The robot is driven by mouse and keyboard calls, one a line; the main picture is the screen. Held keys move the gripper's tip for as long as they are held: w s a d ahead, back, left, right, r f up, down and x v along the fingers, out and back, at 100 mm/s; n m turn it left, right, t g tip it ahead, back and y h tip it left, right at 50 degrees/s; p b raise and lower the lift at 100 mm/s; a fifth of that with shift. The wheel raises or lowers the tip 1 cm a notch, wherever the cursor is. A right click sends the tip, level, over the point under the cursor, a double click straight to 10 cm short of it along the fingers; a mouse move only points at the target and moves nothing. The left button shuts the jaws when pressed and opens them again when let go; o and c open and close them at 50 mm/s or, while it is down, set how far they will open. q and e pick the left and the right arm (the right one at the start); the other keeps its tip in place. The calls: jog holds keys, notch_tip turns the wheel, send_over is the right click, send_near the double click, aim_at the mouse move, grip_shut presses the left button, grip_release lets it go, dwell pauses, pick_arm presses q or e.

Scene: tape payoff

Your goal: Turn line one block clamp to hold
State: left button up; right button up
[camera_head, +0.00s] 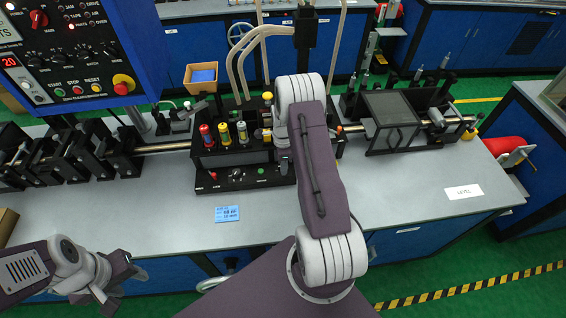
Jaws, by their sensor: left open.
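A black block unit (235,160) stands in the middle of the bench, with a red-topped post (206,134), a yellow-topped post (224,133) and a third coloured post (242,132) in a row. I cannot tell which part is the line one clamp or how it is set. My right arm reaches over the unit's right side and hides part of it. Only a grey bit of my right gripper (284,160) may show beside the arm; its fingers are hidden. My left gripper (112,285) is open and empty at the lower left, apart from the unit and near the bench's front edge.
A control panel (70,50) with knobs and buttons is at the upper left. Black rollers (95,150) stand left and a black frame (390,125) right. A blue note (227,213) and white label (463,192) lie on the bench (400,210). The front strip is mostly clear.

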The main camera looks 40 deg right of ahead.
grip_shut()
jog(key=shift+n, duration=0.3)
jog(key=n+b, duration=0.1)
jog(key=n, duration=0.2)
jog(key=shift+n, duration=0.4)
jog(key=n, duration=0.4)
jog(key=shift+n+b, duration=0.3)
jog(key=shift+b, duration=0.05)
jog(key=n, duration=0.4)
jog(key=shift+n, duration=0.3)
jog(key=shift+n+b, duration=0.35)
jog(key=shift+n, duration=1.75)
